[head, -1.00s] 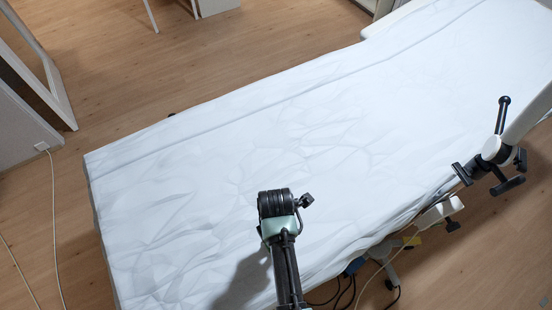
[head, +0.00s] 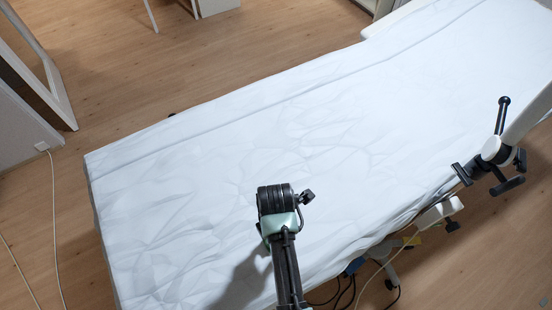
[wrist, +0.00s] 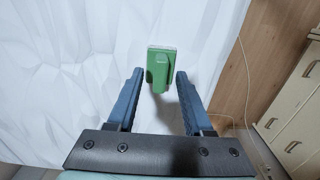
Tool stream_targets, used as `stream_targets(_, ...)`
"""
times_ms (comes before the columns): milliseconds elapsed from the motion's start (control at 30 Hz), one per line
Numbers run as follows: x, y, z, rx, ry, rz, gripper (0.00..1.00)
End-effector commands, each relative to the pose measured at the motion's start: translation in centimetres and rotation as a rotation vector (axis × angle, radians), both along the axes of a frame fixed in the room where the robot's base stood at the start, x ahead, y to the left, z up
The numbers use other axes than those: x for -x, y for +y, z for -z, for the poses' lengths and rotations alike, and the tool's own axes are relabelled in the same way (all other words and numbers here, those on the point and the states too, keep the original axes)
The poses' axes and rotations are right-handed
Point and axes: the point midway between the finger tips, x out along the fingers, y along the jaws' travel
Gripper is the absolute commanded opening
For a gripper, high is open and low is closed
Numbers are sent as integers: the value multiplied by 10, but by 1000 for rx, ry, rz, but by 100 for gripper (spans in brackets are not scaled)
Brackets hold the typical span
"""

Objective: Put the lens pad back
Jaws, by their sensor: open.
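A small green item (wrist: 161,64) with a pale top edge and a raised darker green part shows in the wrist view over the white couch cover. It is the only thing there that could be the lens pad, but I cannot tell for sure. My gripper (wrist: 160,74) is open, with its blue fingers on either side of the item. The item lies in the gap between the fingertips, and no finger clearly touches it. In the head view my arm reaches over the couch (head: 330,125), and the fingers and the green item are hidden.
The couch has a wrinkled white cover that is otherwise bare. A jointed stand with black knobs (head: 492,150) is at its right edge, with cables (head: 345,290) below. The wrist view shows a cream drawer cabinet (wrist: 293,118) at the right, beyond wooden floor (wrist: 262,62).

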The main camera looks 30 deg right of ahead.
Motion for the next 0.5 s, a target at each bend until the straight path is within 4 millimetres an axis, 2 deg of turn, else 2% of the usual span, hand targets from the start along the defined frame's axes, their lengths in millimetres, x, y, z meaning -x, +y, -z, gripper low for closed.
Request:
stream_targets(300,-1,0,-69,1,-5,0,51)
stream_targets(500,-1,0,-94,1,-3,0,51)
